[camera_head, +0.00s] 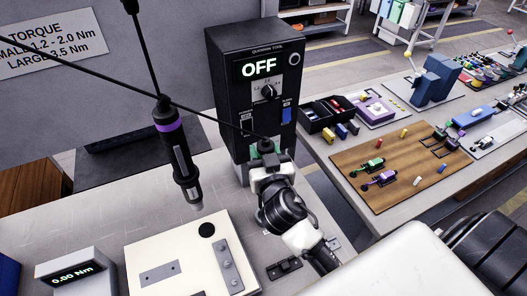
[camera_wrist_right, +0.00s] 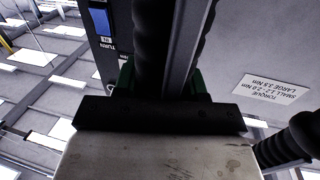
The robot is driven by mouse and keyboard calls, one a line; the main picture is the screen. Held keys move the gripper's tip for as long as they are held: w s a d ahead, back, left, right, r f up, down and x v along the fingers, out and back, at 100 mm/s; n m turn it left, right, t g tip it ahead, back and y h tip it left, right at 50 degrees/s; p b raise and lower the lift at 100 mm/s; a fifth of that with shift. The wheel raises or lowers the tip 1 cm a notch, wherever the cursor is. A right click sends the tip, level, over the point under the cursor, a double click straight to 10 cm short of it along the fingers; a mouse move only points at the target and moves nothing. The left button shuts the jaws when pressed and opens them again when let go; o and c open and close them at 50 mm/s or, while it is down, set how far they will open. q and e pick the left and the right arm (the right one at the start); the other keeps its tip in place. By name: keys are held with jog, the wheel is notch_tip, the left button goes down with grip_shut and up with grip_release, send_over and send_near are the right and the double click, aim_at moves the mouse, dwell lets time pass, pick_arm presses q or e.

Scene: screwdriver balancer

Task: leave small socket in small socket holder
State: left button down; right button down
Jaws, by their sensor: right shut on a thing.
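My right gripper (camera_head: 268,156) is in front of the black control box and is shut on a dark thing mostly hidden by the hand. A thin black cable runs from the upper left to this spot. In the right wrist view a black ribbed cylindrical tool (camera_wrist_right: 168,45) stands between green parts beyond the hand. A black screwdriver (camera_head: 177,150) with a purple band hangs from a cable left of the gripper, apart from it. A cream board (camera_head: 150,250) lies below, with a grey plate (camera_head: 230,264). I cannot tell which part is the small socket or its holder. My left gripper is not in view.
The control box (camera_head: 258,95) reads OFF and stands close behind the right gripper. A torque display (camera_head: 78,272) reads 0.00 Nm at lower left. A wooden board (camera_head: 400,165) with small parts lies on the right bench. Two cables cross the space at upper left.

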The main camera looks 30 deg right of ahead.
jog(key=shift+f, duration=0.15)
jog(key=shift+f+b, duration=1.2)
jog(key=shift+b, duration=0.1)
jog(key=shift+f+b, duration=0.5)
dwell(0.8)
jog(key=shift+r, duration=0.1)
